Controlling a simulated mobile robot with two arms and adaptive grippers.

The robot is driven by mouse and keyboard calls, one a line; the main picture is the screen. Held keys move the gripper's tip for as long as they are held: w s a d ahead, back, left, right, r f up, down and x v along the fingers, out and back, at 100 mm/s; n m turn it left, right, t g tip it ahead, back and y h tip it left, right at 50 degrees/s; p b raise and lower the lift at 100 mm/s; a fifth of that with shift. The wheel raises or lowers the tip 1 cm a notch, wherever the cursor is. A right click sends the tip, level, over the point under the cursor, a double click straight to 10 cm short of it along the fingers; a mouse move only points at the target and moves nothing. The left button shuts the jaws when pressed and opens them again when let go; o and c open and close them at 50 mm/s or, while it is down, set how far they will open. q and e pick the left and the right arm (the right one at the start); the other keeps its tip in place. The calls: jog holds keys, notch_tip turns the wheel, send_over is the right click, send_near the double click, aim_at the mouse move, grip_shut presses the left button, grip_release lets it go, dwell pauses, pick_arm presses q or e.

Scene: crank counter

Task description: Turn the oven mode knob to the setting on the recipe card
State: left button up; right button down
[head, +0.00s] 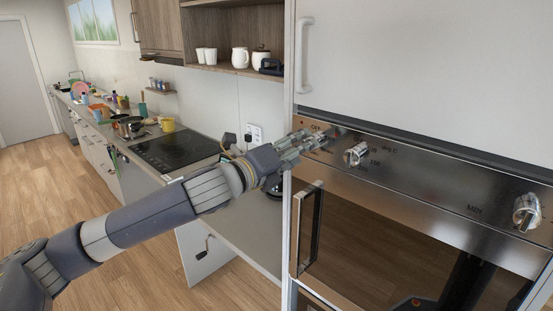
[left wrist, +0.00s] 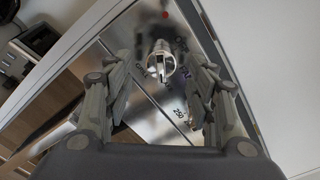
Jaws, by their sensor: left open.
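The oven control panel (head: 430,175) is brushed metal and runs along the top of the oven at the right of the head view. My left gripper (head: 318,140) is open at the panel's left end and hides part of it. In the left wrist view a silver knob (left wrist: 162,62) lies between the open fingers, not visibly gripped. I cannot tell whether the fingers touch it. In the head view a silver knob (head: 355,154) shows just right of my fingertips. Another knob (head: 527,212) is near the right edge. I see no recipe card. My right gripper is out of view.
The oven door handle (head: 309,228) stands upright below my gripper. A white cabinet door (head: 430,70) is above the panel. The counter with a black hob (head: 175,148), pot and yellow mug (head: 167,124) lies left. A shelf with white jars (head: 240,58) is above.

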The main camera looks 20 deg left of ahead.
pick_arm(q)
jog(key=v, duration=0.9)
jog(key=shift+s+a, duration=0.15)
